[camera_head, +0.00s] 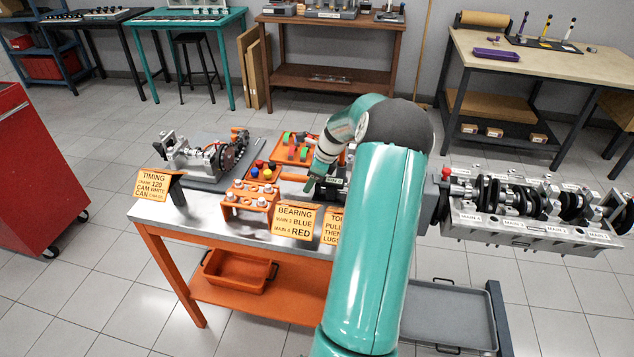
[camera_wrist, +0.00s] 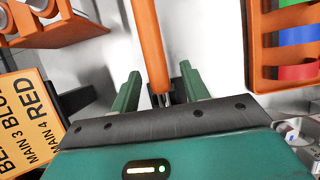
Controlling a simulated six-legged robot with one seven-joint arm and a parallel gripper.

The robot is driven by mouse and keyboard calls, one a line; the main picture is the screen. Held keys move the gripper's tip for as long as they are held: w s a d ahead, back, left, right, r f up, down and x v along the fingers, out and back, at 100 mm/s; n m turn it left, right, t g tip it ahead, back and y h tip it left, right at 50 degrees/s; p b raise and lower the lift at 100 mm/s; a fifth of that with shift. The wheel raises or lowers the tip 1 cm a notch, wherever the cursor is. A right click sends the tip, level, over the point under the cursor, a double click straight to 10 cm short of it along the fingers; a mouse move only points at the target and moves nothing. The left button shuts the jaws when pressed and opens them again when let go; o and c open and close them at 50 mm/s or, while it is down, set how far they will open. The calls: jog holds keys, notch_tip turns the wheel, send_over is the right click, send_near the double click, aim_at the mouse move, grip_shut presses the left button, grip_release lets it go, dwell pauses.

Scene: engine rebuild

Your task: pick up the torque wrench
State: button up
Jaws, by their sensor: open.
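In the wrist view a long orange bar (camera_wrist: 150,45), which looks like the torque wrench, runs from the top edge down between my fingers. Its lower end narrows to a metal tip near the palm. My gripper (camera_wrist: 160,85) is open, with one green finger on each side of the bar and visible gaps to both. In the head view my gripper (camera_head: 311,187) is low over the middle of the steel-topped workbench (camera_head: 200,215).
The yellow bearing sign (camera_head: 294,221) stands at the bench's front edge, close to my gripper. An orange rack (camera_head: 250,196) is left of it. An orange tray with coloured parts (camera_wrist: 283,20) is on the right in the wrist view. An engine block (camera_head: 530,230) is at right.

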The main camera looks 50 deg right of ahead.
jog(key=shift+x, duration=1)
grip_shut()
jog(key=shift+r, duration=0.15)
jog(key=shift+r, duration=0.45)
notch_tip(320, 180, up, 2)
jog(key=shift+w+r, duration=0.1)
jog(key=shift+r, duration=0.05)
jog(key=s+a+r, duration=0.1)
jog(key=s+r, duration=0.8)
jog(key=s, duration=0.5)
jog(key=shift+r, duration=0.3)
